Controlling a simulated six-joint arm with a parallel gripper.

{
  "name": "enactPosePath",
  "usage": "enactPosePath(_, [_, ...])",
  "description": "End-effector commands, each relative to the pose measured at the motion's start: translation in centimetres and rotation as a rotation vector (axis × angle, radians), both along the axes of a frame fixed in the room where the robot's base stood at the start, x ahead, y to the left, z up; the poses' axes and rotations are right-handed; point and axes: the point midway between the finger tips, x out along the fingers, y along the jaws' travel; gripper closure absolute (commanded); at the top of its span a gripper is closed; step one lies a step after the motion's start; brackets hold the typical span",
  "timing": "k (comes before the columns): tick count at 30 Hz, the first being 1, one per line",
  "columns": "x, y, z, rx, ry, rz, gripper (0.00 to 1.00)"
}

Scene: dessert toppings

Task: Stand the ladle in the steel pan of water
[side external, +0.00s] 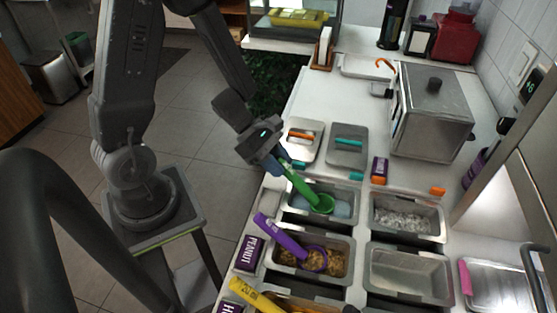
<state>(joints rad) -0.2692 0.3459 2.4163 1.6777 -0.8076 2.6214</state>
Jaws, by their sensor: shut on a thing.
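The green ladle (303,187) slants down from my gripper (279,163), which is shut on the upper end of its handle. The ladle's bowl is low at a pan with pale blue contents (341,209); I cannot tell whether it touches them. A steel pan (408,274) at the lower right looks empty or filled with clear liquid; I cannot tell whether it is the pan of water. A purple ladle (276,232) rests in a pan of brown nuts, and a yellow ladle (262,297) lies in the pan at the bottom edge.
A pan of whitish pieces (406,218) sits right of the green ladle. Grey lids (348,144) lie behind the pans. A steel box (432,110) stands at the back right. A purple peanut box (249,253) stands at the left, and a pink-handled tray (500,286) at the right.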

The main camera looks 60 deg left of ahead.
Motion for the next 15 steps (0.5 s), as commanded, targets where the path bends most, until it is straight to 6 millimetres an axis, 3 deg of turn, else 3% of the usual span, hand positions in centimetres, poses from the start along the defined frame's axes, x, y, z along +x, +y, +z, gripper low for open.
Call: enactPosePath(15, [0.02,0.02,-1.10,0.000,0.000,0.001,0.99])
